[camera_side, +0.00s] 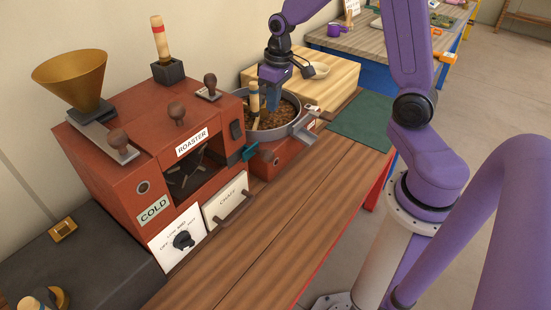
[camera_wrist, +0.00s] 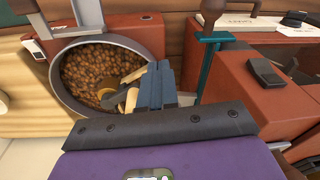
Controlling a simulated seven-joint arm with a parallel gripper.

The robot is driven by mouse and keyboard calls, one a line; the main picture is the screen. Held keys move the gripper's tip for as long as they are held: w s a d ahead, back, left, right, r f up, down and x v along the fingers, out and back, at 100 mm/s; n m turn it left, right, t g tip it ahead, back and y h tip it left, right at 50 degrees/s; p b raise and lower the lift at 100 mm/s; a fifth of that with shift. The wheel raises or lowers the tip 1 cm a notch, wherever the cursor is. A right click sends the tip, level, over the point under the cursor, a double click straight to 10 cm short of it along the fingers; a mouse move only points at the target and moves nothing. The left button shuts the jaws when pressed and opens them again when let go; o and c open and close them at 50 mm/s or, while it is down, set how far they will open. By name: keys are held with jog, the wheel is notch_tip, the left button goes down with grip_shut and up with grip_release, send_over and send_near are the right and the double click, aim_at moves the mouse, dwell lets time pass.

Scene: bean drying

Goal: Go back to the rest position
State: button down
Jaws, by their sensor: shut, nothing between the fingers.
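My gripper (camera_side: 271,97) is shut and empty, fingers pointing down over the round grey bean pan (camera_side: 272,136). In the wrist view my gripper's fingers (camera_wrist: 158,82) are closed together in front of the pan (camera_wrist: 62,88). Brown beans (camera_side: 284,112) fill the pan. A tool with a pale wooden handle (camera_side: 254,98) stands in the beans just left of my fingers. The wrist view shows pale wooden pieces (camera_wrist: 132,88) beside the fingers; I cannot tell whether they touch. My fingers hide part of the beans.
The red roaster (camera_side: 150,185) with a brass funnel (camera_side: 72,78) stands left of the pan. A green mat (camera_side: 362,122) lies to the right. The front tabletop (camera_side: 270,235) is clear.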

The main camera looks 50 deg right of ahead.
jog(key=s+a+r+n, duration=0.2)
jog(key=s+a+n, duration=0.1)
jog(key=s+a, duration=0.25)
jog(key=s+a+r+n, duration=0.2)
jog(key=s+a, duration=0.3)
jog(key=s, duration=0.2)
jog(key=s+n, duration=0.5)
jog(key=s, duration=0.8)
jog(key=shift+s+r+n+g, duration=0.3)
jog(key=shift+r+n, duration=0.1)
